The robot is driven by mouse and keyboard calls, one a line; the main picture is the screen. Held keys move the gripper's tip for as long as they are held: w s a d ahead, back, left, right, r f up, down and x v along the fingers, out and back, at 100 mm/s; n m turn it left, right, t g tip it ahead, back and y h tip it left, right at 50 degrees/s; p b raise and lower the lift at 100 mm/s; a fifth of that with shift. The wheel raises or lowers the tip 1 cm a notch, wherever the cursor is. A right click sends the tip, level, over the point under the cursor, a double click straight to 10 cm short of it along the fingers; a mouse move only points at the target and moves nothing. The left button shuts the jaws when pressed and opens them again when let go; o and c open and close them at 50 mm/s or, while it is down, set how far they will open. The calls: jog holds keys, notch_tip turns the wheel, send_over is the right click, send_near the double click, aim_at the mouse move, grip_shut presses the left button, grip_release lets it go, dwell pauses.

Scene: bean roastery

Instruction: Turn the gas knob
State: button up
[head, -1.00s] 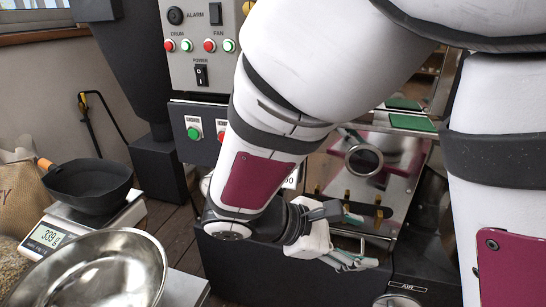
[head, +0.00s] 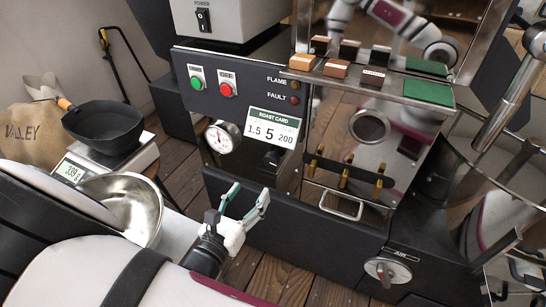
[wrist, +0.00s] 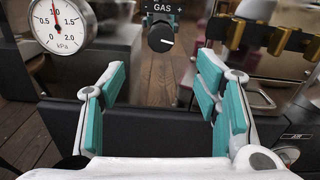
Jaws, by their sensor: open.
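The gas knob (wrist: 161,38) is a black round knob with a white pointer mark, under a label reading GAS with a plus at its right. The knob's pointer mark points right.
A kPa gauge (head: 222,138) is left of the knob, its needle near 1.0 in the wrist view. A roast card (head: 273,131) reads 1.5, 5, 200. Brass fittings (head: 344,176) and a handle (head: 340,206) are right; an AIR knob (head: 387,271) is lower right. A steel bowl (head: 130,203) stands left.

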aim_at(270, 164)
jog(key=b+x, duration=0.3)
jog(key=x, duration=0.9)
jog(key=shift+w+d+b, duration=0.1)
jog(key=shift+w+b, duration=0.15)
jog(key=shift+b, duration=0.05)
jog(key=c, duration=1.1)
